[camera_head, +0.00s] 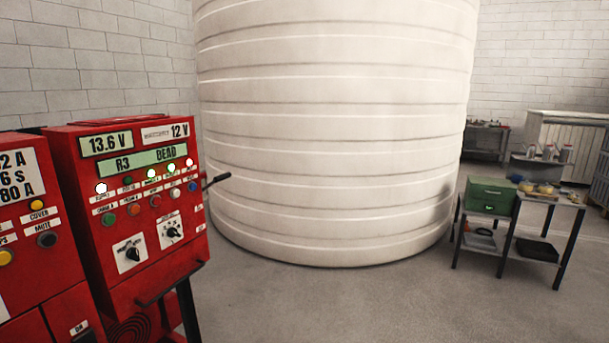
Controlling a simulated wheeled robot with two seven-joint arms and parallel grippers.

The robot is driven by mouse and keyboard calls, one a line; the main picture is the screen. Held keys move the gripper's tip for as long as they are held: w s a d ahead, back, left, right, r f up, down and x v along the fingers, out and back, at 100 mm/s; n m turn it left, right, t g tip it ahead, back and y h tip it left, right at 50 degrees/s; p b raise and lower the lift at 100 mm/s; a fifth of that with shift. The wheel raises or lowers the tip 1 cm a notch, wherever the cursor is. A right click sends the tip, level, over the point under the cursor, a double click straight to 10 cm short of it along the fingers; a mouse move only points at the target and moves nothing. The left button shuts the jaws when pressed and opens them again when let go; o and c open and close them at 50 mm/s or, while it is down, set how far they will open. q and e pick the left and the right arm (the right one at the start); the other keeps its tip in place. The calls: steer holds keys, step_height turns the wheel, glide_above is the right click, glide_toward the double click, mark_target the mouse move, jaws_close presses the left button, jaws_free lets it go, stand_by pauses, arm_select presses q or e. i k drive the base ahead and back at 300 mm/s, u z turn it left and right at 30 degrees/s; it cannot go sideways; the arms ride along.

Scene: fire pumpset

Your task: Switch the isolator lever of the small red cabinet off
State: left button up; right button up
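A red cabinet (90,165) with displays, lit lamps, coloured buttons and two black rotary knobs stands at the left. A black lever (217,181) sticks out from its right side, pointing right and slightly up; it looks like the isolator lever, but its mount is hidden behind the cabinet edge. Neither of my grippers is in view, and nothing of mine touches the lever.
Another red cabinet (22,240) is cut off at the left edge. A black bar (172,284) juts below the cabinet. A large white tank (335,130) stands behind. A table (545,200) with a green box (490,195) is at right. The middle floor is clear.

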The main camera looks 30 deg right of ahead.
mark_target(226, 175)
steer(key=z, duration=0.8)
steer(key=k, duration=0.6)
steer(key=z, duration=1.1)
steer(key=i, duration=3.3)
steer(key=u, duration=0.6)
